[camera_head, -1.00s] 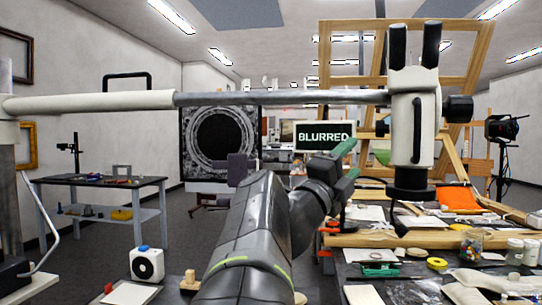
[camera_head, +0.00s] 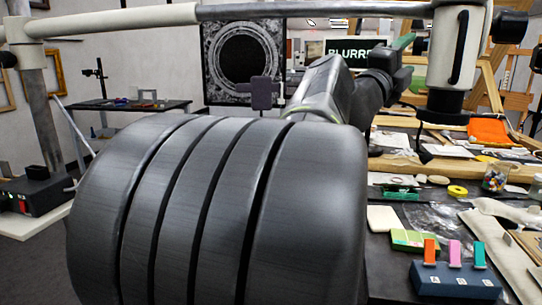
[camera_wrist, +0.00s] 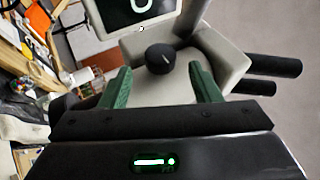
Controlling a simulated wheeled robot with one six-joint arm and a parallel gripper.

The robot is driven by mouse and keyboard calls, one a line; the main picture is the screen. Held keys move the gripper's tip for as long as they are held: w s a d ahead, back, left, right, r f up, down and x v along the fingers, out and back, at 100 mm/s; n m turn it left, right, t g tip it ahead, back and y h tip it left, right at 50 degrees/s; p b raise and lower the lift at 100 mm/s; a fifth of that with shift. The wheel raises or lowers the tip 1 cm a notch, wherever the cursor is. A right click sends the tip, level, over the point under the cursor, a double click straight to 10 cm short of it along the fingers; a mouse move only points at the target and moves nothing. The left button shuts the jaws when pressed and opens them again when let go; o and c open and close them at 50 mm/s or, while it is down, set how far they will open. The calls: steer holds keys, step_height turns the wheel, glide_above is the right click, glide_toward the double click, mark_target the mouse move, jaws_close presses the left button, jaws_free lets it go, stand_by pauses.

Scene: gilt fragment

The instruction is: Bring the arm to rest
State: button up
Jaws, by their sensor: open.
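My arm (camera_head: 330,92) stretches away from the head camera toward the workbench, with its large dark ribbed part filling the lower middle of the head view. My gripper (camera_head: 406,56) is at its far end, just left of a white microscope head (camera_head: 455,48). In the wrist view my gripper (camera_wrist: 162,84) is open, its two green fingers apart with nothing held. A black knob (camera_wrist: 160,58) on the white microscope body (camera_wrist: 225,60) shows between and beyond the fingers. I cannot tell how far off it is.
The microscope hangs from a long horizontal boom (camera_head: 300,11) crossing above my arm. A cluttered bench lies at right, with a blue block of coloured clips (camera_head: 455,282), yellow tape (camera_head: 457,190) and a jar (camera_head: 495,177). A side table (camera_head: 135,104) stands back left.

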mark_target(416, 43)
steer(key=x, duration=0.4)
steer(key=shift+w+d+r+p, duration=0.1)
steer(key=shift+r+p, duration=0.05)
steer(key=shift+p, duration=0.15)
steer(key=b+v, duration=0.2)
steer(key=v, duration=1.2)
steer(key=p+x, duration=0.2)
steer(key=x, duration=1.2)
steer(key=shift+d+r, duration=0.15)
steer(key=p, duration=0.3)
steer(key=shift+r+y, duration=0.2)
steer(key=shift+y, duration=0.2)
steer(key=shift+n+p, duration=0.3)
steer(key=shift+p, duration=0.3)
steer(key=n+g+y+p, duration=0.1)
steer(key=y+p, duration=0.1)
steer(key=p, duration=0.8)
steer(key=n+g+y+p, duration=0.1)
steer(key=y+p, duration=0.1)
steer(key=p, duration=0.8)
steer(key=shift+r+n+g+y, duration=0.2)
steer(key=shift+n+g+y, duration=0.1)
steer(key=shift+g, duration=0.1)
steer(key=shift+f+v, duration=0.15)
steer(key=shift+v, duration=0.95)
steer(key=shift+f+v, duration=0.15)
steer(key=shift+v, duration=0.95)
